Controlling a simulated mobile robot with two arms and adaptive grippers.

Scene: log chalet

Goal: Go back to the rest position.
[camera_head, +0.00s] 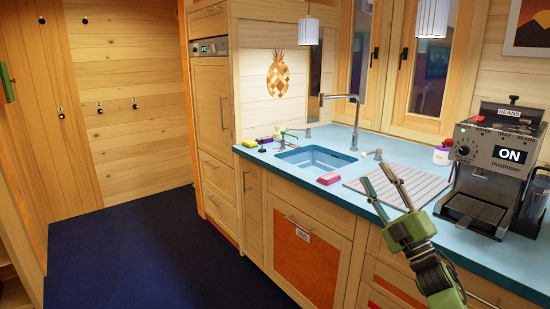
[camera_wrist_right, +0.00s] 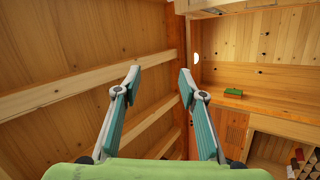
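My right gripper (camera_head: 382,182) is raised in front of the counter edge, near the grey ribbed drying mat. Its two fingers are spread apart with nothing between them. In the right wrist view the same gripper (camera_wrist_right: 158,85) shows open and empty, with wooden boards and shelves beyond it. My left gripper is not in the head view; only a small green piece (camera_head: 7,82) shows at the far left edge, and I cannot tell what it is.
The blue counter (camera_head: 375,155) holds a sink (camera_head: 315,158), a pink sponge (camera_head: 329,178), the ribbed mat (camera_head: 405,184) and a coffee machine (camera_head: 490,160) at right. Dark blue floor (camera_head: 150,245) lies clear at left. The wrist view shows a green object (camera_wrist_right: 233,92) on a ledge.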

